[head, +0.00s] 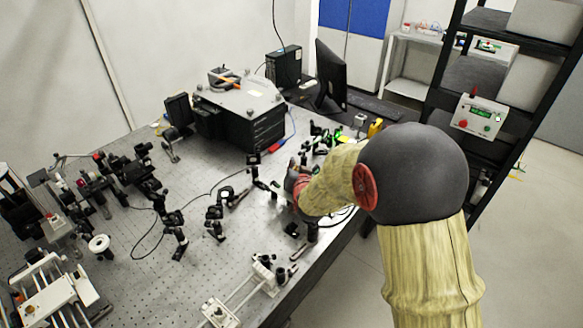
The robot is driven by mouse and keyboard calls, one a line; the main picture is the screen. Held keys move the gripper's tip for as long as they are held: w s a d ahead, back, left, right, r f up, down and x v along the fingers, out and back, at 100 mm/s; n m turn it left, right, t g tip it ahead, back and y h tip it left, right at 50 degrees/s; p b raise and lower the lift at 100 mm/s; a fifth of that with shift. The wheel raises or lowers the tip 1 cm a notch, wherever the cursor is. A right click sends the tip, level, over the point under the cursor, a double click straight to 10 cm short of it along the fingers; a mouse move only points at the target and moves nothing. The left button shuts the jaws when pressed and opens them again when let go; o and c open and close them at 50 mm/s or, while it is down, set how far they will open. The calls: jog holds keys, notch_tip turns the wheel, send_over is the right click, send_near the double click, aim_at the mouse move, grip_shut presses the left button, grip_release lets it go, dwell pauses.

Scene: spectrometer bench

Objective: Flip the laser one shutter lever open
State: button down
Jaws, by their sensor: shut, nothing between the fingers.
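My arm reaches in from the right over the optical table, and my gripper (292,181) is at its end, low among small optics near the table's right side. It is shut and holds nothing. My own forearm and wrist hide part of it and the area behind it. I cannot pick out the laser one shutter or its lever in the head view. Small dark mounts with green glints (327,138) stand just beyond my gripper. I cannot tell whether my gripper touches anything.
The perforated optical table (120,275) carries several black posts and mounts. A large dark box with a grey top (240,108) stands behind my gripper, near a monitor (330,77). A black rack (448,75) stands right of the table. Floor at lower right is clear.

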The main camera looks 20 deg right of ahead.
jog(key=shift+w+d+m+g+y+p, duration=0.65)
jog(key=shift+d+m+g+y+p, duration=0.25)
jog(key=shift+g+p, duration=0.3)
jog(key=shift+w+d+f+p, duration=0.1)
jog(key=shift+w+d+p, duration=0.1)
jog(key=shift+p, duration=0.1)
jog(key=shift+w+d+f+p, duration=0.25)
jog(key=shift+d+p, duration=0.15)
jog(key=shift+p, duration=0.1)
jog(key=shift+a+f, duration=0.1)
jog(key=shift+s+a+f+b, duration=0.3)
jog(key=shift+s+a+b, duration=0.2)
jog(key=shift+b, duration=0.25)
jog(key=shift+r, duration=0.1)
